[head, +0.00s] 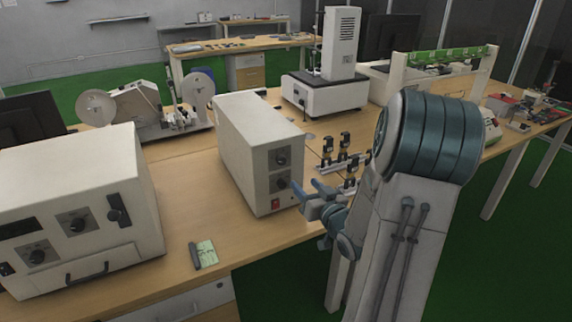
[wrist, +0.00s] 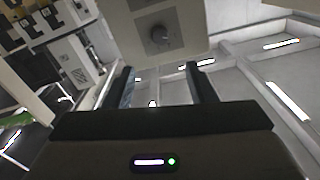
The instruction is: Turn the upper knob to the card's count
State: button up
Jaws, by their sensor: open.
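A pale box (head: 240,150) stands on the wooden table, its front panel facing my arm. The panel carries a dark upper knob (head: 283,158), a lower knob (head: 281,183) below it and a red switch (head: 275,204) at the bottom. A green card (head: 206,252) lies flat near the table's front edge; its marks are too small to count. My gripper (head: 304,184) is open and empty in front of the panel, near the lower knob's height. In the wrist view, one knob (wrist: 158,37) shows beyond the open fingertips (wrist: 160,68), apart from them; I cannot tell which knob it is.
A larger white box (head: 85,200) with knobs and a handle stands at the left. A reel machine (head: 140,110) is behind. Small black posts (head: 345,150) on a rail stand right of the box, close to my arm.

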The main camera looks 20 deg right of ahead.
aim_at(283, 161)
jog(key=w, duration=0.4)
jog(key=w+p, duration=0.1)
jog(key=w, duration=0.7)
jog(key=shift+w+a+p, duration=0.25)
jog(key=shift+a+p, duration=0.05)
jog(key=shift+p, duration=0.1)
jog(key=c, duration=1)
